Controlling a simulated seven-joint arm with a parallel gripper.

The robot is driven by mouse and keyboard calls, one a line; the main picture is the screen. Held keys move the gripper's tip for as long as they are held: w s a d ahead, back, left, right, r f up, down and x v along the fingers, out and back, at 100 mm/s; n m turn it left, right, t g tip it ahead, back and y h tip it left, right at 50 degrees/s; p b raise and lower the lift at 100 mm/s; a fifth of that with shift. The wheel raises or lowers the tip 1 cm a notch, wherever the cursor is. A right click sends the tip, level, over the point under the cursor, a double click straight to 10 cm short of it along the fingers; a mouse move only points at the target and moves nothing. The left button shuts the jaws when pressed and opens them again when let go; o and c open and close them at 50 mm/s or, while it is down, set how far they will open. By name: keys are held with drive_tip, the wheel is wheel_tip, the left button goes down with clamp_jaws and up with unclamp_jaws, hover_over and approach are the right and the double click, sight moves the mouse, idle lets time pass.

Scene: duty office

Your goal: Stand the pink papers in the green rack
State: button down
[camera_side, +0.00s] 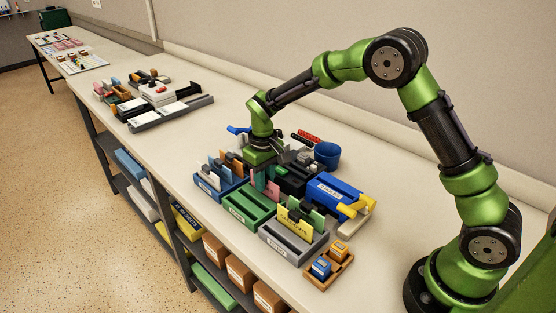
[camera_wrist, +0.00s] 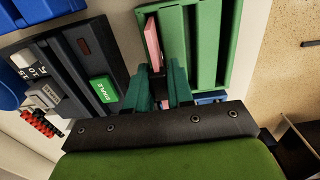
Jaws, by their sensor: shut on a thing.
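The green rack (camera_side: 246,210) lies on the table among other racks, with long slots. In the wrist view its slotted top (camera_wrist: 206,45) is at the upper middle. The pink papers (camera_side: 275,184) show as a small upright sliver at the back end of the green rack. In the wrist view they are a thin pink strip (camera_wrist: 152,42) over the rack's left part. My gripper (camera_side: 262,180) is low over the rack's back end. Its teal fingers (camera_wrist: 161,85) are closed on the pink papers. I cannot tell whether their lower edge touches the slot floor.
A blue rack (camera_side: 213,189) with cards stands left of the green one, and a grey rack (camera_side: 285,243) with yellow and green cards right of it. A black tray (camera_wrist: 75,65) and a blue cup (camera_side: 327,154) are behind.

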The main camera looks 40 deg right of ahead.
idle(0.3)
drive_tip(key=c, duration=0.9)
unclamp_jaws()
drive_tip(key=shift+r, duration=4.55)
